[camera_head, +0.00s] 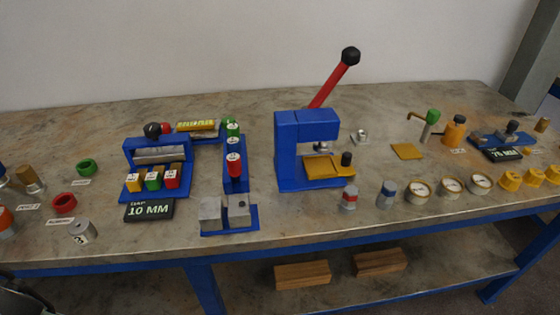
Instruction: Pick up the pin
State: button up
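Several small upright pieces stand on the workbench (300,215), and I cannot tell for sure which one is the pin. A grey cylinder with a red band (349,199) stands in front of the blue press (293,150). A grey cylinder with a blue band (387,194) stands to its right. Red and green capped pieces stand in a row on a narrow blue rack (234,178), the red one (234,163) nearest. A grey cylinder marked 3 (83,231) stands at the front left. My gripper does not show in this view.
The press has a raised red lever (333,78). A blue fixture (155,152) holds numbered coloured blocks behind a 10 MM sign (149,210). Round gauges (450,187) and yellow pieces line the front right. Wooden blocks (302,274) lie on the lower shelf.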

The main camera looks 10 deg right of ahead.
aim_at(233, 160)
jog(key=k+j+z, duration=0.1)
jog(key=j+z, duration=0.25)
jog(key=k+j+z, duration=0.3)
jog(key=i+j, duration=0.6)
jog(key=j, duration=0.15)
jog(key=i, duration=0.2)
